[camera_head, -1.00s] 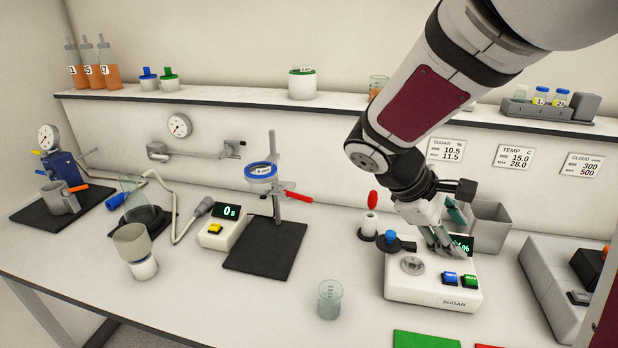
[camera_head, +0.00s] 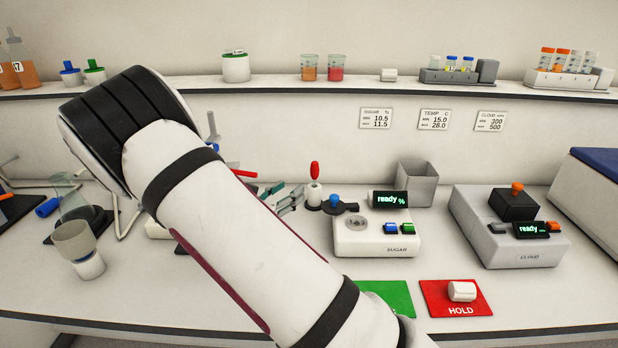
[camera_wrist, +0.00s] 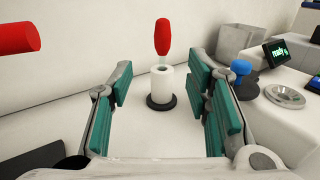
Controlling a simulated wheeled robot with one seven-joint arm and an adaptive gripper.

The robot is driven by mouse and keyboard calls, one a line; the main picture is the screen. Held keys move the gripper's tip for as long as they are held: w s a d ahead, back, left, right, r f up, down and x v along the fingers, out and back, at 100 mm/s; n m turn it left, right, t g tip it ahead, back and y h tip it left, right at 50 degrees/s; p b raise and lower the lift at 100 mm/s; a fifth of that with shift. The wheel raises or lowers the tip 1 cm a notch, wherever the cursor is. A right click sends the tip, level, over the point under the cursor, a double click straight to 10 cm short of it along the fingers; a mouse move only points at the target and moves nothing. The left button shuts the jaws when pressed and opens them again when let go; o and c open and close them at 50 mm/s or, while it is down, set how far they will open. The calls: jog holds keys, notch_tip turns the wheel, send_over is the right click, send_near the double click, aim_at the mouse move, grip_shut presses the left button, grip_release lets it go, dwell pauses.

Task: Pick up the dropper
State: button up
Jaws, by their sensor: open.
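The dropper (camera_head: 314,170) has a red bulb and stands upright in a white holder (camera_head: 314,193) with a dark round base, left of the sugar meter. In the wrist view the dropper's red bulb (camera_wrist: 162,36) is straight ahead, above the white holder (camera_wrist: 161,86); a short glassy stem shows between them. My gripper (camera_head: 290,198) is just left of the holder in the head view. In the wrist view my gripper (camera_wrist: 161,78) has its teal pads wide apart, one on each side of the holder, with nothing between them held. The dropper's lower part is hidden inside the holder.
The sugar meter (camera_head: 376,235) with a blue-topped part (camera_wrist: 241,68) is close on the right. A grey bin (camera_head: 417,182) stands behind it. A red handle (camera_wrist: 18,35) sticks in at left. The cloud meter (camera_head: 508,225) and red HOLD mat (camera_head: 455,298) are farther right.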

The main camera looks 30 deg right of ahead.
aim_at(312, 174)
jog(key=x, duration=1.2)
jog(key=shift+s+d+p, duration=0.1)
jog(key=shift+d+p, duration=0.1)
jog(key=shift+p, duration=0.15)
jog(key=c, duration=0.8)
